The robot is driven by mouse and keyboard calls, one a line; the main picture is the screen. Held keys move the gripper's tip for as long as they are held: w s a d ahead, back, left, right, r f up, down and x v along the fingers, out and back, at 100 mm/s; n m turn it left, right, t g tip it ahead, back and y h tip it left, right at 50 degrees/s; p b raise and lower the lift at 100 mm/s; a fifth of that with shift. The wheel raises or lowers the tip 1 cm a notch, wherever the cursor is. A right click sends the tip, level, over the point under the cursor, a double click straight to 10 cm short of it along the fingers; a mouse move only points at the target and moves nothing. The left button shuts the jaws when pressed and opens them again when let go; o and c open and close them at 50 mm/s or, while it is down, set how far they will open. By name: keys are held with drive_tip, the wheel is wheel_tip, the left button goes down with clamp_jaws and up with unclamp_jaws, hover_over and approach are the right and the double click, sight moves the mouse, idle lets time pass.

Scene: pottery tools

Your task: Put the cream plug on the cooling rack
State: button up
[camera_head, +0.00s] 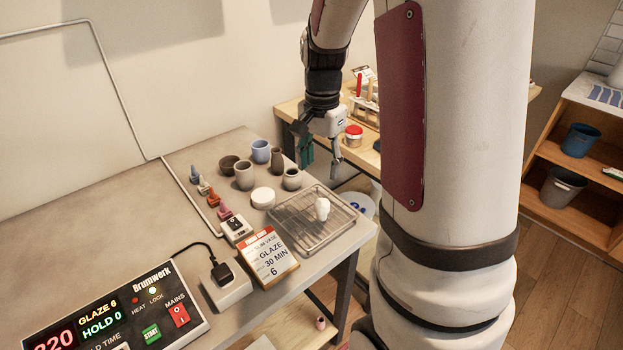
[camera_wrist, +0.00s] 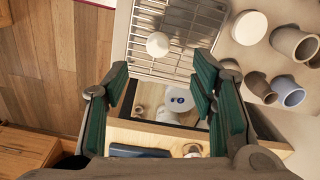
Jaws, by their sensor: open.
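The cream plug (camera_head: 322,208), a small rounded off-white piece, rests on the wire cooling rack (camera_head: 290,227) at the right end of the grey bench. In the wrist view the plug (camera_wrist: 158,45) lies on the wires of the rack (camera_wrist: 150,70), between and beyond my fingertips. My gripper (camera_head: 321,160) is open and empty, above and behind the rack in the head view. Its green finger pads (camera_wrist: 161,75) stand wide apart in the wrist view. Nothing touches the plug but the rack.
A white round disc (camera_head: 263,197) and several cups, one a blue cup (camera_head: 261,151), stand beside the rack. A glaze sign (camera_head: 266,257), a socket block with a black plug (camera_head: 222,272) and a control panel (camera_head: 110,315) are nearer. Another wooden table (camera_head: 290,108) stands behind.

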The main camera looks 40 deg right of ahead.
drive_tip(key=s+a+r+n+t, duration=0.2)
drive_tip(key=s+a+r+n, duration=0.45)
drive_tip(key=a+r, duration=0.4)
drive_tip(key=s+a+r+n+t, duration=0.2)
drive_tip(key=s+a+n+t, duration=0.1)
drive_tip(key=s+a+n, duration=0.4)
drive_tip(key=shift+s+a+r+n, duration=0.35)
drive_tip(key=shift+s+n, duration=0.3)
drive_tip(key=shift+s, duration=0.7)
